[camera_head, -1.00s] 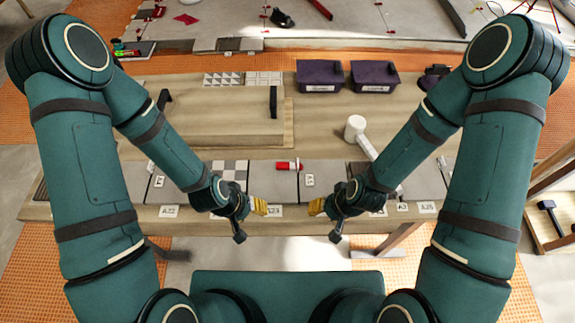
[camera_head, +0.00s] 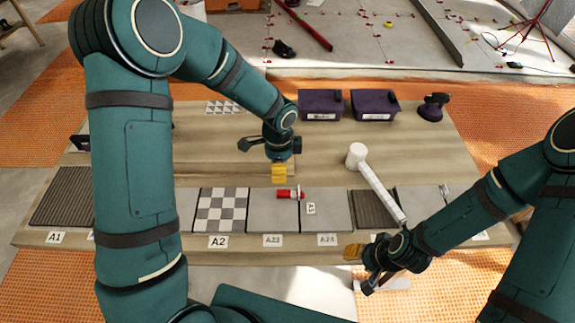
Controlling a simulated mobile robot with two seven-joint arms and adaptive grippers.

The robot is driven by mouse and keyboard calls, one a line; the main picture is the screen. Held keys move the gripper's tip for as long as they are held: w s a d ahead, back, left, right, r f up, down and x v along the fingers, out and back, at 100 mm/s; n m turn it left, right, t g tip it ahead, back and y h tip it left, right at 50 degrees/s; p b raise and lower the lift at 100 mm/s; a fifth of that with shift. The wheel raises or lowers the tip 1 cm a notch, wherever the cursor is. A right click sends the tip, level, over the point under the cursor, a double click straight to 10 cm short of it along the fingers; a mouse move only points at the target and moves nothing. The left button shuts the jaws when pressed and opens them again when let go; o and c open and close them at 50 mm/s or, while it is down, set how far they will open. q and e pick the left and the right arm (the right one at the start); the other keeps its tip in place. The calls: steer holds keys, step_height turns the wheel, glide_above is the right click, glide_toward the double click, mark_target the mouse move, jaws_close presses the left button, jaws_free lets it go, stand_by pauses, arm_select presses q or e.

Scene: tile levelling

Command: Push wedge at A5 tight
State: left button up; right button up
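A row of tiles lies along the table's front edge, with labels A1 (camera_head: 55,237), A2 (camera_head: 218,241), A23 (camera_head: 272,240) and A24 (camera_head: 327,240). I cannot read a label A5, and I cannot pick out its wedge. A small white upright piece (camera_head: 310,209) stands near the seam between two grey tiles, and another pale piece (camera_head: 445,190) stands farther right. My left gripper (camera_head: 279,174), with yellow fingertips, hangs above the table behind the red item. My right gripper (camera_head: 353,251) is at the front edge, below the dark ribbed tile (camera_head: 374,210). Neither visibly holds anything; finger gaps are unclear.
A red and white item (camera_head: 290,193) lies on the grey tiles. A white mallet (camera_head: 356,156) lies with its handle across the tiles toward my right arm. Two purple bins (camera_head: 321,105) (camera_head: 374,105) and a dark tool (camera_head: 434,107) stand at the back. The middle tabletop is mostly clear.

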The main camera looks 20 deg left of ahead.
mark_target(280, 193)
arm_select(q)
step_height(280, 193, down, 13)
steer(key=shift+f+b, duration=0.1)
steer(key=shift+b, duration=1.05)
steer(key=shift+c, duration=0.4)
jaws_close()
steer(key=shift+s, duration=0.1)
